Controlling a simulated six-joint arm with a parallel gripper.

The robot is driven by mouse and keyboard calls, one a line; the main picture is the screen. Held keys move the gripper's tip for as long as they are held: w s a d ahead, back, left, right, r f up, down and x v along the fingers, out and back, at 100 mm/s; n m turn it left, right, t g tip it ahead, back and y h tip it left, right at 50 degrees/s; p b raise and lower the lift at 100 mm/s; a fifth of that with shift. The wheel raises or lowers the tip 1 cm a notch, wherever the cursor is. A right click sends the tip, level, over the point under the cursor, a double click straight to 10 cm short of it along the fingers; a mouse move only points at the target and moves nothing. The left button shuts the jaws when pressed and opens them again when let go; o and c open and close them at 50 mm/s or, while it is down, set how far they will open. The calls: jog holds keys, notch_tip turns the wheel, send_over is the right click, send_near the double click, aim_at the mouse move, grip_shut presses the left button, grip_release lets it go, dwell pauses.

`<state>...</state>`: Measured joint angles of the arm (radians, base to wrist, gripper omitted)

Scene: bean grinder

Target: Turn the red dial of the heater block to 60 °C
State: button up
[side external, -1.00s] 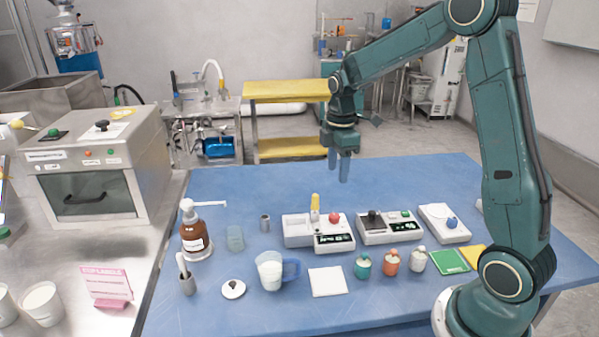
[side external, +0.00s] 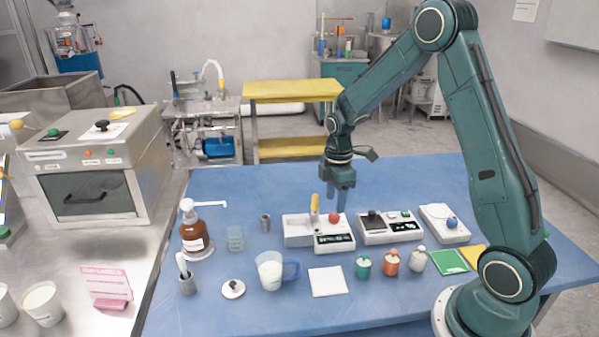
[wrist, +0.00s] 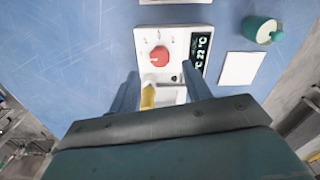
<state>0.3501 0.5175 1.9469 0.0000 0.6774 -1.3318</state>
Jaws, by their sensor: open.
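The heater block (side external: 300,229) is a white box with a red dial (side external: 334,217) on top and a dark display at its front. In the wrist view the red dial (wrist: 159,56) sits on the block's white top (wrist: 146,38), and the display (wrist: 200,52) seems to read 22 °C. A yellow-topped piece (side external: 315,202) stands upright in the block, left of the dial. My gripper (side external: 337,208) is open and empty, pointing down above the block near the dial. In the wrist view its fingers (wrist: 160,82) straddle the yellow piece's line of sight, with the dial beyond them.
In front are a white square pad (side external: 327,281), a measuring jug (side external: 270,271) and several small bottles (side external: 391,262). The blue table behind the block is clear.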

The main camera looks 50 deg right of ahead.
aim_at(334, 215)
jog(key=shift+f, duration=2.35)
jog(key=c, duration=1)
